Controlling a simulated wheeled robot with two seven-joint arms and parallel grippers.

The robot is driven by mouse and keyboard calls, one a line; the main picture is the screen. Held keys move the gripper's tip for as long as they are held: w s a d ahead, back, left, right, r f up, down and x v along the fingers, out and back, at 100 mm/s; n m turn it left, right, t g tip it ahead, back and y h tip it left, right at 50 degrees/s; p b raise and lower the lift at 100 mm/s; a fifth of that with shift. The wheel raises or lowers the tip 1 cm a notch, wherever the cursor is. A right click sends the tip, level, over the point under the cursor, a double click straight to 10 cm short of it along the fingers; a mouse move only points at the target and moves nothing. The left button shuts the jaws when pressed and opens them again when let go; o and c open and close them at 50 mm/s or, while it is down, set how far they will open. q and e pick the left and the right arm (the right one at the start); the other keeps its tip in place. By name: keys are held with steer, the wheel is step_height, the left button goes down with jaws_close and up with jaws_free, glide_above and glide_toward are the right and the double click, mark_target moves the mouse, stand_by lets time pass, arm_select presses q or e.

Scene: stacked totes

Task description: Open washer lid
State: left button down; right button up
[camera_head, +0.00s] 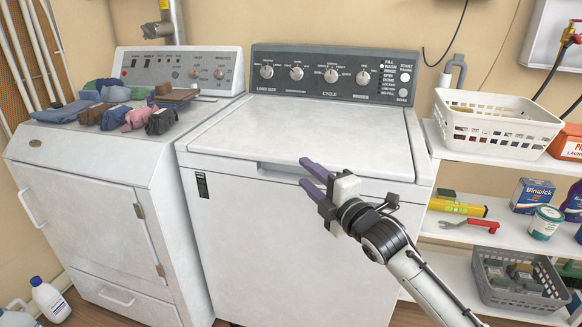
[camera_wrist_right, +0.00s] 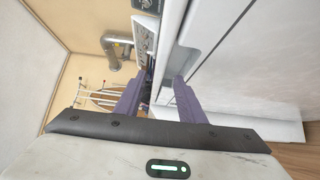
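The washer (camera_head: 290,240) is the white machine on the right, with a dark control panel (camera_head: 335,74) at its back. Its lid (camera_head: 310,135) lies flat and closed on top. A recess shows under the lid's front edge (camera_head: 285,169). My right gripper (camera_head: 308,174) is at the front of the washer, near the lid's front edge and just right of the recess. Its two purple fingers are apart and hold nothing. In the right wrist view the open fingers (camera_wrist_right: 160,95) point along the washer's white edge; contact cannot be told. My left gripper is out of view.
A white dryer (camera_head: 85,200) stands to the left, with folded clothes (camera_head: 115,108) on top. On the right, a shelf holds a white basket (camera_head: 495,130), boxes, bottles and a grey crate (camera_head: 515,290). The lid's top is clear.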

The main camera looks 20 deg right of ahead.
mark_target(294, 163)
steer(key=w, duration=0.2)
steer(key=w+a, duration=0.1)
steer(key=w, duration=0.5)
steer(key=shift+w+a+b, duration=0.2)
steer(key=shift+a+b, duration=0.15)
steer(key=shift+b, duration=0.05)
steer(key=shift+c, duration=0.2)
jaws_close()
